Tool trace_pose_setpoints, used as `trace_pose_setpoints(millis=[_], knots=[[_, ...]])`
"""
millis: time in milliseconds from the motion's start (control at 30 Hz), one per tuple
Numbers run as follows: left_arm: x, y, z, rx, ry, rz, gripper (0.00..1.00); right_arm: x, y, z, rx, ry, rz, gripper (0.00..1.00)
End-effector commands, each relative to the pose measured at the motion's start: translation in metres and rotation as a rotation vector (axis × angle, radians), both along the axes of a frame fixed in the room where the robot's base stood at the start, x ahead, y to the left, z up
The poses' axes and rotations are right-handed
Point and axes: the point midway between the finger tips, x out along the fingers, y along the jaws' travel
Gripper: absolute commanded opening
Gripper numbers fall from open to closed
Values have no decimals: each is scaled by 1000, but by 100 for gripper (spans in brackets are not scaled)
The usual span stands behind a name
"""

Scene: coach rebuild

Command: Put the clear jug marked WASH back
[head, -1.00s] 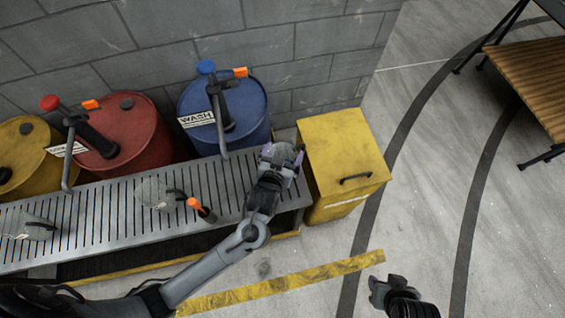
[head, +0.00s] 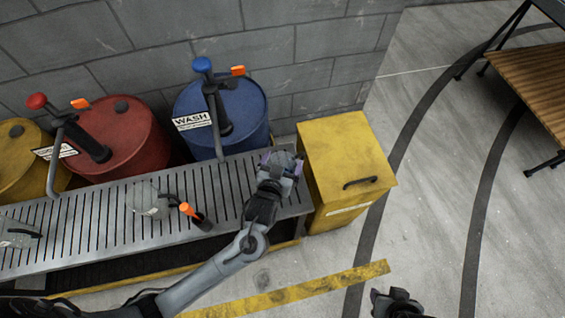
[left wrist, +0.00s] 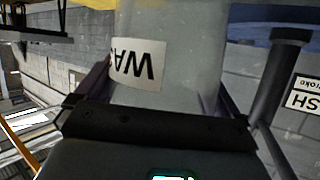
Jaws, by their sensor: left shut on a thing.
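My left gripper (head: 279,166) is shut on the clear jug marked WASH (left wrist: 180,45), over the right end of the slatted metal rack (head: 95,228). In the left wrist view the jug's white label reads upside down, partly cut off, between the fingers. In the head view the gripper mostly hides the jug (head: 285,159), and I cannot tell if its base touches the rack. The blue drum (head: 247,105) with a WASH sign (head: 191,120) stands behind the rack. My right gripper (head: 395,300) is at the bottom edge, partly cut off; its jaws are unclear.
Two other clear jugs (head: 146,200) (head: 17,232) are on the rack, with an orange-handled thing (head: 194,215) beside one. Red (head: 120,140) and yellow (head: 22,165) drums stand left of the blue one. A yellow bin (head: 345,165) stands close right of the rack.

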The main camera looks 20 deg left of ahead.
Motion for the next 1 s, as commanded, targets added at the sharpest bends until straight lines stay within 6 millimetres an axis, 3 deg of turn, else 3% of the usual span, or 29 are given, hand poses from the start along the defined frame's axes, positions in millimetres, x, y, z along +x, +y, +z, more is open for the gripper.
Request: trace_pose_setpoints(millis=[167,200,567,767,1000], knots=[[0,0,-2,0,-1,0,32,0,0,0,0,-1,0,43],[0,0,-3,0,0,0,99,0,0,0,0,-1,-1,43],[-1,0,1,0,0,0,100,0,2,1,8,-1,-5,43],[-25,-3,11,-2,3,0,100,0,2,10,11,-1,-7,43],[-66,-6,28,-2,3,-1,100,1,2,22,10,-2,-6,43]])
